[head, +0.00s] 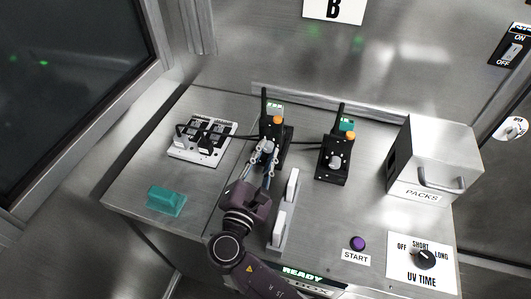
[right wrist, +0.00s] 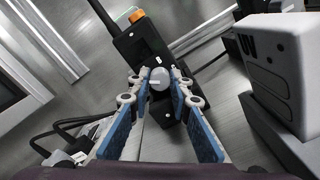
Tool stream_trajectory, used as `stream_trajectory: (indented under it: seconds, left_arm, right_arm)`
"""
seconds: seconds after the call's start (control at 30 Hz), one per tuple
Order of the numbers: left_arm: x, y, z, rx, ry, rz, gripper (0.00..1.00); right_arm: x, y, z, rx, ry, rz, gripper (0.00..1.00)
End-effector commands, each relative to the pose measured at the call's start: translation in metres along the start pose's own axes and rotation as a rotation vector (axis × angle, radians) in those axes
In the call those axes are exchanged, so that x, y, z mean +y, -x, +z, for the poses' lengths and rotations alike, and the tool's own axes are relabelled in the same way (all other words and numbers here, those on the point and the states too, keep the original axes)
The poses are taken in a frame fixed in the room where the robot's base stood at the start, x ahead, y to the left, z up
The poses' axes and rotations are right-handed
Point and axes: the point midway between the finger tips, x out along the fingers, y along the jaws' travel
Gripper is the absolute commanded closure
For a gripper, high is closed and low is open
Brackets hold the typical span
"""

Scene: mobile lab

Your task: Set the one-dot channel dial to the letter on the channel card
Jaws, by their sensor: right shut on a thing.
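The channel card (head: 331,12) on the back wall reads B. Two black radios with antennas and orange knobs stand on the steel counter: a left radio (head: 284,134) and a right radio (head: 334,172). My right gripper (head: 268,147) is at the left radio, its fingers shut on the grey channel dial (right wrist: 159,78). The left radio (right wrist: 141,45) fills the upper middle of the wrist view. A white line shows on the dial's face; letters around it are not readable. The right radio's dial (head: 335,161) is free. I cannot tell the dot marks apart. My left gripper is not in view.
A white block with switches and cables (head: 203,143) and a teal block (head: 166,200) lie to the left. A grey PACKS box (head: 432,150) stands to the right. A purple START button (head: 357,243) and a UV TIME knob (head: 424,260) are in front.

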Motion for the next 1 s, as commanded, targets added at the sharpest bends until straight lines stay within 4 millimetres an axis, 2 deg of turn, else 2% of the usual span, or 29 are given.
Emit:
stream_trajectory:
  seconds: [0.07,0.1,0.27,0.53,0.67,1.0]
  left_arm:
    - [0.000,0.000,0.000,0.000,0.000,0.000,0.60]
    - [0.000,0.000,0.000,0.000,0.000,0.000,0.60]
    - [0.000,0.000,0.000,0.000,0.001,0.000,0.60]
    - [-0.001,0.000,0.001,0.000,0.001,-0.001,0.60]
    - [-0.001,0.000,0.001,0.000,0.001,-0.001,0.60]
    - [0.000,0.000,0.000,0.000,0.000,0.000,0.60]
  right_arm:
    - [0.000,0.000,0.001,-0.001,0.000,0.000,1.00]
    - [0.000,0.000,0.001,-0.001,0.000,0.000,0.79]
    - [0.000,0.000,0.001,-0.001,0.000,0.000,0.64]
    - [0.000,0.001,0.000,0.000,0.001,0.000,0.64]
    - [-0.001,0.011,-0.001,0.002,0.001,-0.001,0.64]
    - [0.000,0.080,-0.001,0.004,0.001,-0.001,0.64]
